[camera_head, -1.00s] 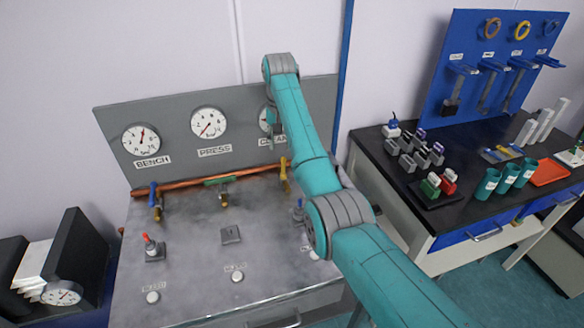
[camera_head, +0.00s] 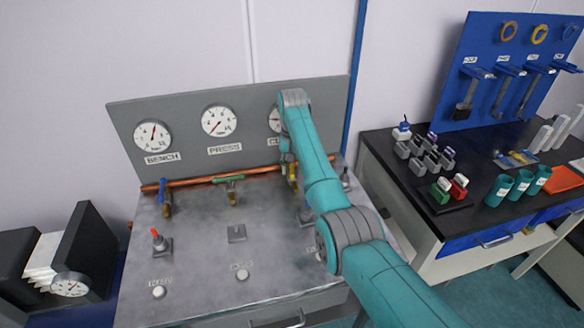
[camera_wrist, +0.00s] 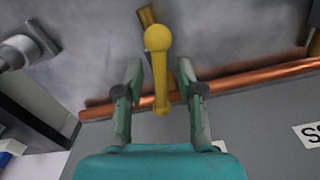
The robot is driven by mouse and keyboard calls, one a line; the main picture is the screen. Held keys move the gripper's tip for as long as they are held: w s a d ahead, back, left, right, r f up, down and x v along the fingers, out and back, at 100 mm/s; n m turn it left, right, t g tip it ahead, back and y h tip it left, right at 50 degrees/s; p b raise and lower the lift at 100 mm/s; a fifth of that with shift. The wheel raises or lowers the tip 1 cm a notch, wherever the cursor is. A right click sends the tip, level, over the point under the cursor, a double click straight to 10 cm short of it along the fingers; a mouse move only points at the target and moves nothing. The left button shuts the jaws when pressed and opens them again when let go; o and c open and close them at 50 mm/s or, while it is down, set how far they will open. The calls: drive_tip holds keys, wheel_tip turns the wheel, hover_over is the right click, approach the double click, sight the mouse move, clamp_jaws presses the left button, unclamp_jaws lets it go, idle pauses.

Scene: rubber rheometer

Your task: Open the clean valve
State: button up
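The clean valve has a yellow lever (camera_wrist: 159,75) that stands crosswise to the copper pipe in the wrist view. In the head view the valve (camera_head: 292,172) is at the right part of the pipe, partly hidden by my arm. My gripper (camera_wrist: 161,78) is open, with one finger on each side of the yellow lever and a visible gap to each. In the head view my gripper (camera_head: 288,158) is at the valve, mostly hidden. The clean gauge (camera_head: 274,119) and its label are partly covered by my arm.
The copper pipe (camera_head: 195,181) also carries a blue-handled valve (camera_head: 165,192) and a green-handled press valve (camera_head: 228,178). Bench (camera_head: 153,135) and press (camera_head: 219,120) gauges are on the grey panel behind. A red-tipped switch (camera_head: 160,240) stands front left. A black-topped table (camera_head: 400,190) is right.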

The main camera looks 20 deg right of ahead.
sight(292, 166)
drive_tip(key=shift+f, duration=0.1)
clamp_jaws()
drive_tip(key=shift+n, duration=1.6)
unclamp_jaws()
drive_tip(key=shift+r, duration=3.8)
